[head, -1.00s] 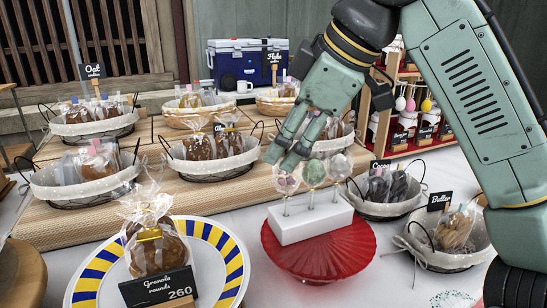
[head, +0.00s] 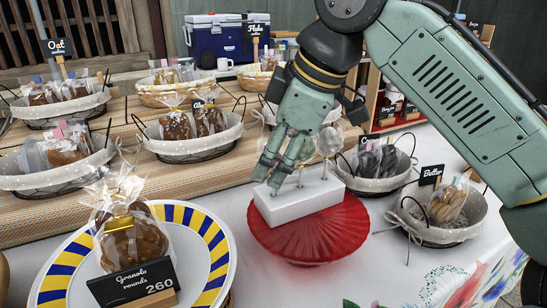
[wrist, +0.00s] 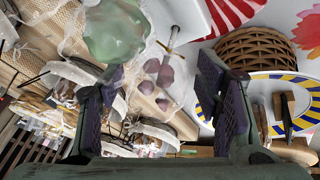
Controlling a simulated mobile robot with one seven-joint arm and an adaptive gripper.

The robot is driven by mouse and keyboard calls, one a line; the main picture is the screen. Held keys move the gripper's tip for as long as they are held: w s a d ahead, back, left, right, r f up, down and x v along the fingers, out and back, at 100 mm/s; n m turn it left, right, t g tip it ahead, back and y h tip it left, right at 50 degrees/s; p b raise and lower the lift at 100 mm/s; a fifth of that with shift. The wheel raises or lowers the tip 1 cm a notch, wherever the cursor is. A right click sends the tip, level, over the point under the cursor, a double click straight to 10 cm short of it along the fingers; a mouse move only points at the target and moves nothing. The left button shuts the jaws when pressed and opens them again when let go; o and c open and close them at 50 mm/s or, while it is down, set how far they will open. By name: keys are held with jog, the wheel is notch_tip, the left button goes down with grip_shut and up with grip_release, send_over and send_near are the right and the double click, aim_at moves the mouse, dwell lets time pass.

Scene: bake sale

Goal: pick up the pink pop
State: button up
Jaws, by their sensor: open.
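The pink pop (wrist: 155,88), a clear wrapped ball with pinkish-purple pieces on a thin stick, shows in the wrist view in the gap between my fingers. In the head view my gripper hides its ball. My gripper (head: 268,178) is open and points down at the left end of the white pop stand (head: 300,201); its fingers also show apart in the wrist view (wrist: 160,78). I cannot tell whether a finger touches the wrapper. A green pop (wrist: 117,35) is close by the left finger. A pale pop (head: 329,141) stands at the stand's right end.
The stand rests on a red fluted cake stand (head: 310,243). A blue-and-yellow striped plate (head: 55,277) with a wrapped bun (head: 132,243) is at the front left. Lined baskets (head: 195,147) sit behind, and a Butter basket (head: 438,237) is at right.

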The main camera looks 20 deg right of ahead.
jog(key=shift+w+a+f, duration=0.1)
jog(key=shift+w+f, duration=0.1)
jog(key=shift+f, duration=0.3)
jog(key=shift+c, duration=0.6)
jog(key=c, duration=0.7)
jog(key=shift+r, duration=0.1)
